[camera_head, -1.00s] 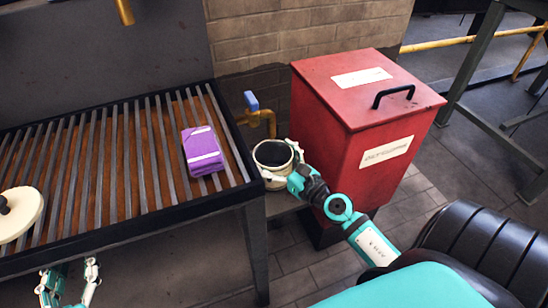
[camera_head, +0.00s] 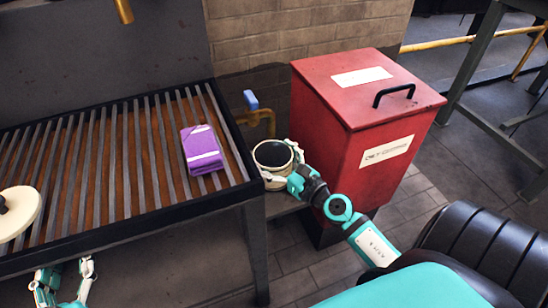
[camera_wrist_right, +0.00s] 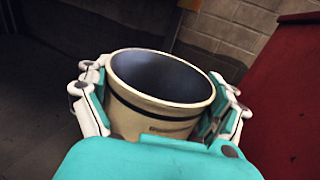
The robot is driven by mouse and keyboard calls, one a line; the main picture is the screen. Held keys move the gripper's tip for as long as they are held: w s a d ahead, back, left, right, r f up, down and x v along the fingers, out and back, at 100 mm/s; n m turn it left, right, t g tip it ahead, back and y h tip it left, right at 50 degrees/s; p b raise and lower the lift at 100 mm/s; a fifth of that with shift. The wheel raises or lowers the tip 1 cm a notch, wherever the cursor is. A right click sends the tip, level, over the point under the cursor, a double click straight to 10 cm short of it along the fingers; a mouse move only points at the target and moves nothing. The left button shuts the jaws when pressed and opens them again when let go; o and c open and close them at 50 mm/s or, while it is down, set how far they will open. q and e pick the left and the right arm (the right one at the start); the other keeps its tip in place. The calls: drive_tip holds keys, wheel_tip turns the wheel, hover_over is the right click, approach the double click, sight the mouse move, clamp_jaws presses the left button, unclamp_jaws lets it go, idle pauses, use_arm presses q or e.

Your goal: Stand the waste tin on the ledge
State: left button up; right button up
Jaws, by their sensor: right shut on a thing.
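The waste tin (camera_head: 273,165) is a cream, open-topped can with a dark band and a dark inside. It is upright between the slatted bench and the red bin, and it also shows large in the right wrist view (camera_wrist_right: 160,112). My right gripper (camera_head: 277,176) is shut on the tin, with a finger on each side of it (camera_wrist_right: 160,100). A low grey ledge (camera_head: 284,207) shows just below the tin; I cannot tell whether the tin touches it. My left gripper (camera_head: 62,276) is at the bottom left, in front of the bench, with its fingers apart and nothing between them.
The slatted bench (camera_head: 150,213) stands left of the tin and carries a purple packet (camera_head: 202,150) and a cream disc with a dark knob (camera_head: 20,212). The red bin (camera_head: 335,135) stands close on the right. A brass pipe tap with a blue handle (camera_head: 251,100) is behind the tin.

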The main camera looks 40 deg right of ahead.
use_arm(q)
drive_tip(key=shift+w+d+r+t+h+b, duration=0.1)
drive_tip(key=shift+d+r+t+h+b, duration=0.1)
drive_tip(key=shift+t+h+b, duration=0.15)
use_arm(e)
drive_tip(key=shift+f, duration=0.35)
idle(1.2)
drive_tip(key=o, duration=1)
